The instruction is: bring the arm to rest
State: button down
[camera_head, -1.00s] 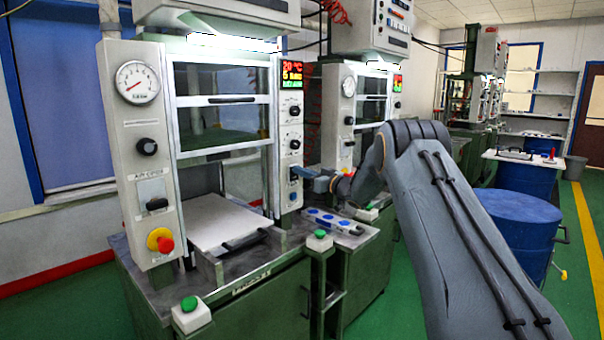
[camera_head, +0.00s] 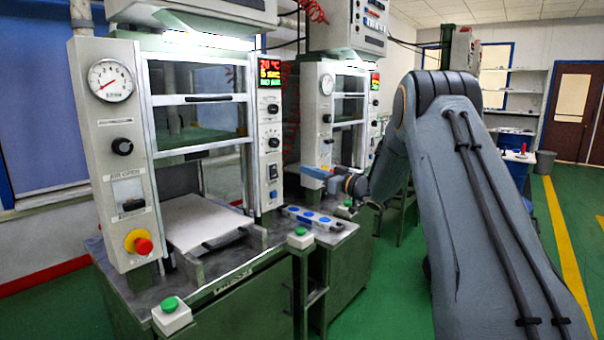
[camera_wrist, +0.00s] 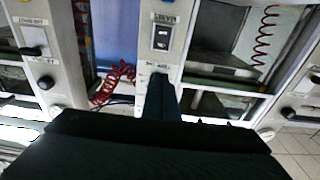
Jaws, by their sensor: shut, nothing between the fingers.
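My arm (camera_head: 450,170) is bent, its elbow high at the right of the head view and its forearm reaching down to the left. My gripper (camera_head: 309,172) is small in that view, just right of the near press's control panel (camera_head: 270,150). In the wrist view the shut gripper (camera_wrist: 161,96) is a dark shape pointing up the picture, with nothing visible held. It appears in front of a panel with a black rocker switch (camera_wrist: 162,37). I cannot tell the gap between them.
The near press has a pale plate (camera_head: 200,222) on its bed and a red knob (camera_head: 143,246). Green buttons (camera_head: 170,304) stand at the bench front. A blue-dotted strip (camera_head: 312,218) lies below my gripper. A second press (camera_head: 318,115) is behind. Green floor (camera_head: 395,290) is clear between bench and arm.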

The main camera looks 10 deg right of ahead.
jog(key=shift+s+d, duration=0.15)
jog(key=shift+d, duration=0.05)
jog(key=s+f+m+g+h, duration=0.35)
jog(key=s+f+h, duration=0.25)
jog(key=s, duration=0.4)
jog(key=s+f+m+g+h, duration=0.35)
jog(key=s+f+h, duration=0.25)
jog(key=s, duration=0.4)
jog(key=s+a+f+g, duration=0.2)
jog(key=s, duration=0.8)
jog(key=s+a+f+g, duration=0.2)
jog(key=s+a+g, duration=0.1)
jog(key=s, duration=0.8)
jog(key=s+a+f+g, duration=0.2)
jog(key=s+f+g, duration=0.1)
jog(key=s, duration=0.7)
jog(key=shift+s+a+y, duration=0.3)
jog(key=shift+s+a, duration=0.05)
jog(key=shift+s, duration=0.05)
